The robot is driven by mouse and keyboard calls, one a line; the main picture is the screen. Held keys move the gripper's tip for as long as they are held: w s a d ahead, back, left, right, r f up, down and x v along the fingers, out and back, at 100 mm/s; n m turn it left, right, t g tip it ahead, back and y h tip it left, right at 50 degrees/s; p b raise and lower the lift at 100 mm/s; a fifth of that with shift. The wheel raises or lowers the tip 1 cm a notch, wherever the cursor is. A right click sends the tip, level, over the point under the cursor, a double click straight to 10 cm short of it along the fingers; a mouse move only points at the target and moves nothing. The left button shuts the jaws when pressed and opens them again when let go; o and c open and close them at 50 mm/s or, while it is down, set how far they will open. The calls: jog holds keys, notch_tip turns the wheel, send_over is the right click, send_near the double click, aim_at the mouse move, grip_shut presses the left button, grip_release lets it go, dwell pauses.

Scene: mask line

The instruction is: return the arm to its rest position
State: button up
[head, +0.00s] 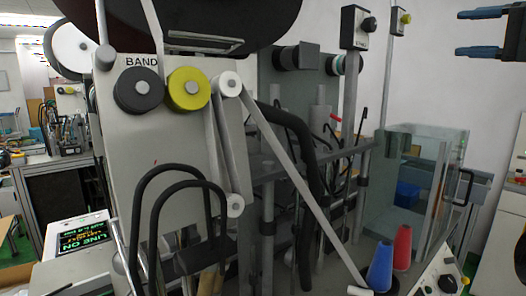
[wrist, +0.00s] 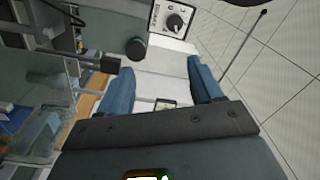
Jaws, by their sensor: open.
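My gripper (head: 482,32) shows at the upper right of the head view, with its two blue fingers apart and nothing between them. It is raised in front of the pale wall, to the right of the machine. In the wrist view my gripper (wrist: 158,88) also shows, its blue fingers spread wide and empty. The rest of my arm is mostly outside the head view.
A grey machine panel marked BAND (head: 150,160) carries rollers and a white band. A clear-walled box (head: 425,180), red and blue cones (head: 381,266) and a lit screen (head: 80,238) stand around it. A black-knobbed control box (wrist: 173,20) shows beyond my fingers.

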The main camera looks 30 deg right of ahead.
jog(key=w+a+f+m+h, duration=0.15)
jog(key=w+f, duration=0.45)
jog(key=f, duration=0.6)
jog(key=w+a+f+m+h, duration=0.1)
jog(key=w+a+f+m, duration=0.3)
jog(key=f, duration=0.7)
jog(key=a+f+n+g+h, duration=0.1)
jog(key=a+f, duration=0.6)
jog(key=f, duration=0.4)
jog(key=a+f+n+g+h, duration=0.1)
jog(key=a+f+n+h, duration=0.1)
jog(key=a+f, duration=0.6)
jog(key=s+a+f+n+g, duration=0.2)
jog(key=s+a+f+n, duration=0.3)
jog(key=s+a+f, duration=0.95)
jog(key=s+a+r+n+y, duration=0.2)
jog(key=s+a+n, duration=0.3)
jog(key=s, duration=0.4)
jog(key=s+a+r+n+y, duration=0.2)
jog(key=s+a+r+n, duration=0.2)
jog(key=s, duration=0.5)
jog(key=shift+s+a+n, duration=0.25)
jog(key=shift+a+n, duration=0.1)
jog(key=shift+a, duration=0.1)
